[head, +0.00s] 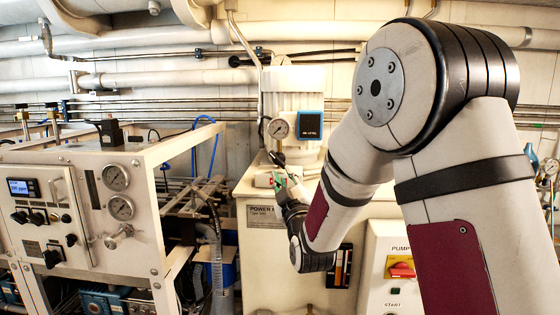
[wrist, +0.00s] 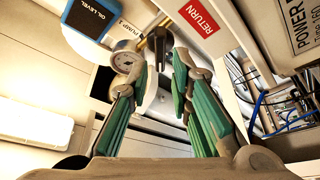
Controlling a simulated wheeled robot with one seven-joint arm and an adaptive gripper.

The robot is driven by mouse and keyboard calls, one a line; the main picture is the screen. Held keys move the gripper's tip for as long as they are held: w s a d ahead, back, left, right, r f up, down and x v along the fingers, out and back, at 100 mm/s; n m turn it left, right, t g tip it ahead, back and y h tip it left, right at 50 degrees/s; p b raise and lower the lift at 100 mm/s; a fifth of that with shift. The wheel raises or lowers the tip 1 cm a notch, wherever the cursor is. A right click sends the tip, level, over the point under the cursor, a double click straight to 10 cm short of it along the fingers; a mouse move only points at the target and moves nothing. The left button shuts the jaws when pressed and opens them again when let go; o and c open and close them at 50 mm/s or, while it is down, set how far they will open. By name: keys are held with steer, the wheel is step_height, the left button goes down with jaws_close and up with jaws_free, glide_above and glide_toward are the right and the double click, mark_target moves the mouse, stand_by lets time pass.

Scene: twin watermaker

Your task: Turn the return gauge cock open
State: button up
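The return gauge (wrist: 126,60) is a small round white dial; in the head view it (head: 278,128) stands on the cream power unit. In the wrist view, the gauge cock (wrist: 158,38) is a dark and brass-coloured fitting beside the gauge, under a red RETURN label (wrist: 198,17). My gripper (wrist: 160,68) has green-padded fingers spread apart, one on each side of the cock's lower part. I cannot tell whether either finger touches it. In the head view my gripper (head: 280,168) is small and hides the cock, so its handle angle is unclear there.
A blue oil level plate (head: 309,125) is right of the gauge. The white motor housing (head: 297,92) rises behind. A pump switch panel (head: 397,268) is at lower right, and a framed control panel with gauges (head: 85,215) stands left. Pipes run along the wall.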

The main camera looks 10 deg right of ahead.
mark_target(279, 163)
steer(key=x, duration=0.8)
steer(key=shift+w+p, duration=0.25)
steer(key=shift+p, duration=0.1)
jaws_close()
